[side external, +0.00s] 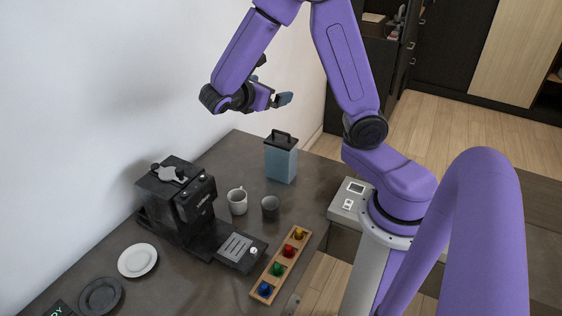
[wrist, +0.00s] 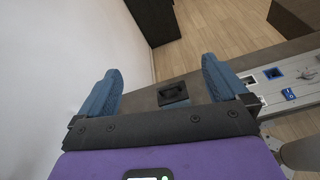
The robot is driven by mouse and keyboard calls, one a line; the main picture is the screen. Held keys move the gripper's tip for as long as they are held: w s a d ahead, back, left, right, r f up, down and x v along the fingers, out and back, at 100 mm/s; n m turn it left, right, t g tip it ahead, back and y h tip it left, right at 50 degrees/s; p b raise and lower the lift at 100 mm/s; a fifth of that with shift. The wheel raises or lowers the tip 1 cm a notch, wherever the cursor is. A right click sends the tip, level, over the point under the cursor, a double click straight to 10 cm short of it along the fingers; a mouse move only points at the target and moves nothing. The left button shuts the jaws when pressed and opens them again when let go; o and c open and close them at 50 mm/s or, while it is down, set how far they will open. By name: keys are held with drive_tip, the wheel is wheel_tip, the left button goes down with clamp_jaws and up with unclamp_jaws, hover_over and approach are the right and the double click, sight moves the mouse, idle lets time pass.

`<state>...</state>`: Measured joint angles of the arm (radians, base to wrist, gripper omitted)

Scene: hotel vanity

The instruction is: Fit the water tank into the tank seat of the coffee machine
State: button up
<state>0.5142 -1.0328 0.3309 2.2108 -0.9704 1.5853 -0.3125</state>
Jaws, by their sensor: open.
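The water tank (side external: 281,164) is a blue-grey box with a black lid and a black handle, standing upright on the counter toward the back. In the wrist view the tank's dark top (wrist: 173,93) shows below and between the fingers. The coffee machine (side external: 180,205) is black and stands on the counter against the wall, left of the tank. I cannot clearly make out its tank seat. My gripper (side external: 284,99) is in the air above the tank, apart from it. In the wrist view its blue fingers (wrist: 160,85) are spread wide with nothing between them.
A white mug (side external: 237,201) and a dark cup (side external: 270,208) stand between the machine and the tank. A wooden rack (side external: 280,264) of coloured capsules lies at the front edge. A white plate (side external: 138,260) and a dark plate (side external: 100,295) lie left of the machine.

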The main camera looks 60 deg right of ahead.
drive_tip(key=w+d+n+h, duration=0.3)
drive_tip(key=w+d+h, duration=0.1)
drive_tip(key=w, duration=0.1)
approach(283, 137)
drive_tip(key=shift+m, duration=0.3)
drive_tip(key=shift+s+d+r, duration=0.1)
drive_tip(key=shift+d+r, duration=0.3)
drive_tip(key=shift+d, duration=1.3)
drive_tip(key=shift+w+d+r, duration=0.1)
drive_tip(key=shift+d+r, duration=0.35)
drive_tip(key=shift+d, duration=1.2)
drive_tip(key=shift+s+d+r, duration=0.1)
drive_tip(key=shift+d+r, duration=0.3)
drive_tip(key=shift+d, duration=1.3)
drive_tip(key=c, duration=1.8)
drive_tip(key=shift+r, duration=0.15)
